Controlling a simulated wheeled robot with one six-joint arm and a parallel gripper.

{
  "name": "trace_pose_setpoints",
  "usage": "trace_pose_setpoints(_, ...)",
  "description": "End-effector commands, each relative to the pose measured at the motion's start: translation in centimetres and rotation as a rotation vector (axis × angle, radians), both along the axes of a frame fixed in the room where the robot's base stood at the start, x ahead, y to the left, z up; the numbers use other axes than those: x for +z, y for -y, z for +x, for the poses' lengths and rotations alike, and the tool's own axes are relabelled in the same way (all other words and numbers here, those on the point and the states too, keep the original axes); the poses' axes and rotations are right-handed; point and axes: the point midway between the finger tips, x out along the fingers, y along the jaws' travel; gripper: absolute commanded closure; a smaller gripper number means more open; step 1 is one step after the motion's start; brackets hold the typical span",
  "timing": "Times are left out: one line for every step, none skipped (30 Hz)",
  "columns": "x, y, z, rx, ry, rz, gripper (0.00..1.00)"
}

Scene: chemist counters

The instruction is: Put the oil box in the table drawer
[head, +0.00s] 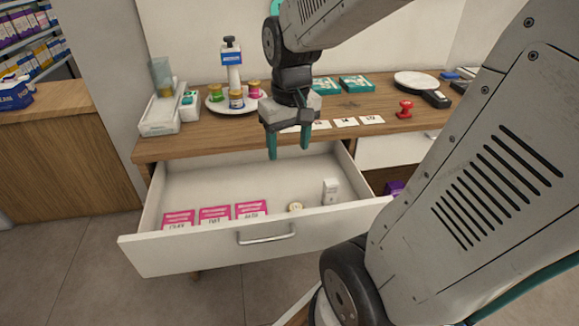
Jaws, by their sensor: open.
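The table drawer (185,247) is pulled open at the front of the wooden table (155,148). Inside, along its front, lie several pink-and-white cards or flat boxes with handwriting too small to read surely, a small round beige item (295,207) and a small upright white item (330,190). My gripper (289,147) hangs above the back of the drawer, fingers pointing down, open and with nothing seen between them. I cannot tell which thing is the oil box. Two teal boxes (356,84) lie on the tabletop behind my gripper.
On the table stand a round white tray (217,106) with coloured jars and a pump bottle (231,60), a white device (160,115), white labels (371,119), a red stamp-like item (404,109) and a round white dish (415,81). The middle of the drawer is clear.

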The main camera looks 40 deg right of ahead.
Motion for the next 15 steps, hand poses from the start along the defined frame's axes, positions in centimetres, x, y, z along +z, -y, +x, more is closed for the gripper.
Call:
trace_pose_setpoints(1.4, -2.3, -1.3, 0.045, 0.018, -0.005, 0.41)
trace_pose_setpoints(2.0, -3.4, -2.1, 0.067, 0.023, -0.006, 0.41)
trace_pose_setpoints(2.7, -4.7, -3.3, 0.093, 0.028, -0.006, 0.41)
trace_pose_setpoints(3.2, -5.6, -4.1, 0.113, 0.033, -0.006, 0.41)
trace_pose_setpoints(3.6, -6.4, -5.0, 0.131, 0.035, -0.006, 0.41)
trace_pose_setpoints(4.0, -7.3, -6.1, 0.154, 0.038, -0.005, 0.41)
trace_pose_setpoints(4.2, -7.8, -6.8, 0.168, 0.042, -0.005, 0.41)
trace_pose_setpoints(4.5, -8.3, -7.5, 0.181, 0.044, -0.004, 0.41)
trace_pose_setpoints(4.6, -8.8, -8.4, 0.196, 0.046, -0.003, 0.41)
trace_pose_setpoints(4.8, -9.2, -8.9, 0.207, 0.048, -0.003, 0.41)
trace_pose_setpoints(4.9, -9.4, -9.3, 0.215, 0.050, -0.003, 0.41)
trace_pose_setpoints(5.0, -9.7, -9.8, 0.223, 0.050, -0.002, 0.41)
trace_pose_setpoints(5.0, -9.8, -10.1, 0.229, 0.051, -0.002, 0.41)
trace_pose_setpoints(5.0, -9.9, -10.3, 0.232, 0.051, -0.002, 0.41)
trace_pose_setpoints(5.0, -10.0, -10.5, 0.234, 0.050, -0.001, 0.41)
